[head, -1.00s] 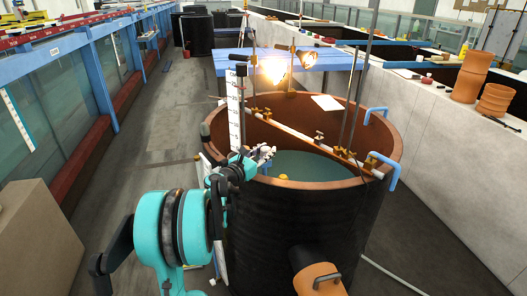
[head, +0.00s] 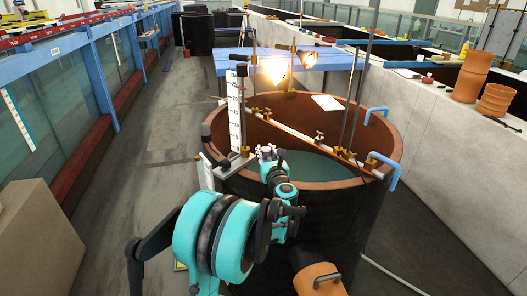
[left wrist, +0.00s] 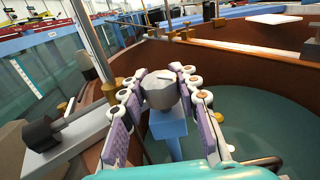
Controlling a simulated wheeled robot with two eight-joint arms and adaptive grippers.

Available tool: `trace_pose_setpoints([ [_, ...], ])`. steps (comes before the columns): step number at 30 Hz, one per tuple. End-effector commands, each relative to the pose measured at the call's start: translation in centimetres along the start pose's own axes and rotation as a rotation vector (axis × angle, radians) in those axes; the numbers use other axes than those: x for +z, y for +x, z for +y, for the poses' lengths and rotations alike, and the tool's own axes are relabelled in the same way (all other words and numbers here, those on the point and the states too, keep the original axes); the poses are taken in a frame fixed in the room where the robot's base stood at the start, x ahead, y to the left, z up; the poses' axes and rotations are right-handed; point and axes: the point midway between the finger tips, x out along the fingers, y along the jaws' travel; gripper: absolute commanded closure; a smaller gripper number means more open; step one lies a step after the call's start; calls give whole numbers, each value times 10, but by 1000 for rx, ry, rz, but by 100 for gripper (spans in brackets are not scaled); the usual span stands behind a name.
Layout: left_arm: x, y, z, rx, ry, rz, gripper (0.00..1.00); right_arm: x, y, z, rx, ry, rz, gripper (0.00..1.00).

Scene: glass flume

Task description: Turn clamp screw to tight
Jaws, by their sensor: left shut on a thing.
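The clamp screw shows as a grey round knob (left wrist: 161,92) with a dark line on its top, in the middle of the left wrist view. It sits above a blue block (left wrist: 168,132) at the tank's inner side. My left gripper (left wrist: 163,88) is shut on the knob, with a purple-padded finger on each side of it. In the head view my left gripper (head: 266,153) is at the near left rim of the tank, and the fingers hide most of the knob there. My right gripper is not in view.
The round tank (head: 325,184) has a brown rim and holds water. A white scale (head: 235,112) stands by its left rim. A dark-headed rod (left wrist: 40,132) lies left of the fingers. A brass-fitted rail (head: 300,131) crosses the tank. An orange-capped pipe (head: 318,277) projects in front.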

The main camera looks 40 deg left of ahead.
Motion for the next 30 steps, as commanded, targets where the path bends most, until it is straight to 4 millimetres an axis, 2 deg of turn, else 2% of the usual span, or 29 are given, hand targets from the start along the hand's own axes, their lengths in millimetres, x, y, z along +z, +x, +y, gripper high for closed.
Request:
trace_pose_setpoints([
  [17,1,1,0,549,2,-1,99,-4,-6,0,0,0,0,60],
  [30,1,1,2,961,1,-1,99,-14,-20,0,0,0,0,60],
])
